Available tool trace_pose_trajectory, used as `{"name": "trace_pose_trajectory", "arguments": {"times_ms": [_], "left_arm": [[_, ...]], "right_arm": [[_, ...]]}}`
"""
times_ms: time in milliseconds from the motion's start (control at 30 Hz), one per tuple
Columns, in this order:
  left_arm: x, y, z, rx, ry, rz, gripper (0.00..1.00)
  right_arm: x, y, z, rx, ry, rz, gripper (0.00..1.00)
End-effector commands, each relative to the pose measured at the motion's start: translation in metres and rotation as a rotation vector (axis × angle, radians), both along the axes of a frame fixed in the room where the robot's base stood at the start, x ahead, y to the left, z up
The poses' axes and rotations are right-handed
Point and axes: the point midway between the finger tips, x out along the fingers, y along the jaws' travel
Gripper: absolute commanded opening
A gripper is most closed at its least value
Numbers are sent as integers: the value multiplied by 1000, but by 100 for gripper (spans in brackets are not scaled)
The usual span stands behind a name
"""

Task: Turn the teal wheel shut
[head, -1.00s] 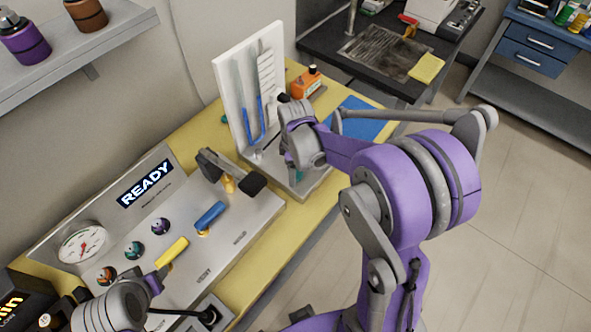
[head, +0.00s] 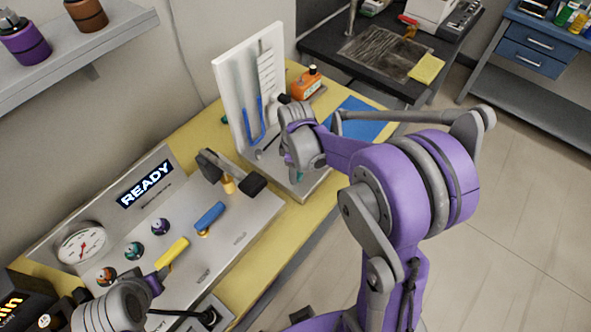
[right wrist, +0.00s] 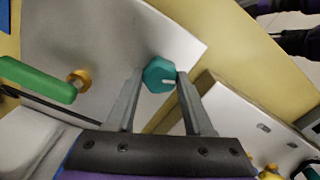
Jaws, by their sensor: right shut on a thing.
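The teal wheel (right wrist: 158,75) is a small faceted knob with a pale mark, on the grey base plate (right wrist: 110,35) in the right wrist view. My right gripper (right wrist: 160,73) has one finger on each side of it and is shut on it. In the head view only a sliver of teal (head: 300,176) shows below my right wrist, and the fingertips are hidden there. My left gripper (head: 153,284) is at the lower left, close to the yellow lever (head: 172,254); its fingertips are not clear.
A white board with a blue U-tube (head: 252,120) stands behind my right wrist. A green handle (right wrist: 38,78) lies left of the wheel in the right wrist view. A panel reading READY (head: 146,183), with a gauge (head: 82,244) and blue lever (head: 209,216), is at left.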

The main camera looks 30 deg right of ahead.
Motion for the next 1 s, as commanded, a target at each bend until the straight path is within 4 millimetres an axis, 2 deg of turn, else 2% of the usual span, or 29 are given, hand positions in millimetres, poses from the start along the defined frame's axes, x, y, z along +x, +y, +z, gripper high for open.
{"name": "trace_pose_trajectory", "arguments": {"times_ms": [367, 1000], "left_arm": [[-6, 0, -15, 0, 12, 0, 50], [-18, 0, -45, 0, 33, 0, 50]], "right_arm": [[-1, -1, -2, -1, 1, -181, 0], [-1, -1, -2, -2, 2, -782, 0]]}}
